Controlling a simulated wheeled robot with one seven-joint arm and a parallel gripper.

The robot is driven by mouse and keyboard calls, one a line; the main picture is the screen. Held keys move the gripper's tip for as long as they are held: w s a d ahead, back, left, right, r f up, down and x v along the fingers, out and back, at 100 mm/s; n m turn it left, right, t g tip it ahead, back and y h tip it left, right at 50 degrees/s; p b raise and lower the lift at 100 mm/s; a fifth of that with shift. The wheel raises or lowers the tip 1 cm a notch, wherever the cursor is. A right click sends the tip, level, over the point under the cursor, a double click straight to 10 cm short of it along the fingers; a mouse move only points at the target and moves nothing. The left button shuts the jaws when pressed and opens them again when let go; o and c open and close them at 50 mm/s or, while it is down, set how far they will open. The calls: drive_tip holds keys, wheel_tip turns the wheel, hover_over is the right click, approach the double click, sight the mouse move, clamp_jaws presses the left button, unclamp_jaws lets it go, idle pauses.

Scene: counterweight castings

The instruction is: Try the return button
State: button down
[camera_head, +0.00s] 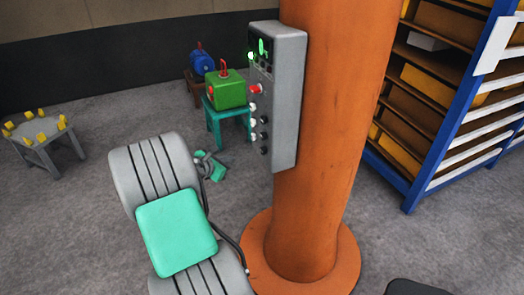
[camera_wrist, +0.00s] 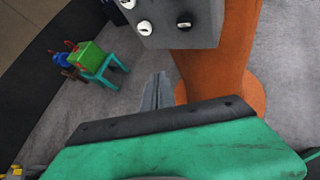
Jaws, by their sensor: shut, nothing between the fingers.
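A grey control box (camera_head: 286,95) is fixed to the orange column in the head view. It has a green-lit display (camera_head: 264,47), a green lamp (camera_head: 251,56), a red button (camera_head: 257,88), and several white and black knobs or buttons. I cannot read which one is the return button. In the wrist view the box's lower end (camera_wrist: 200,36) shows, with a white knob (camera_wrist: 145,28) and a black knob (camera_wrist: 184,21). My gripper (camera_wrist: 157,90) is shut and empty, below the box in that view and apart from the knobs. In the head view my arm partly hides it.
The orange column (camera_head: 318,190) stands on a round base. A green block (camera_head: 226,90) sits on a teal stool (camera_head: 230,115), with a blue object (camera_head: 202,62) behind. A grey stool with yellow pieces (camera_head: 42,130) is at left. A blue-framed shelf (camera_head: 440,110) is at right.

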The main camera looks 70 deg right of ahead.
sight(264, 150)
idle(0.3)
drive_tip(key=s+d, duration=0.6)
drive_tip(key=shift+d, duration=0.2)
drive_tip(key=shift+s, duration=0.15)
idle(1.9)
drive_tip(key=shift+s+d, duration=0.25)
drive_tip(key=shift+d, duration=0.05)
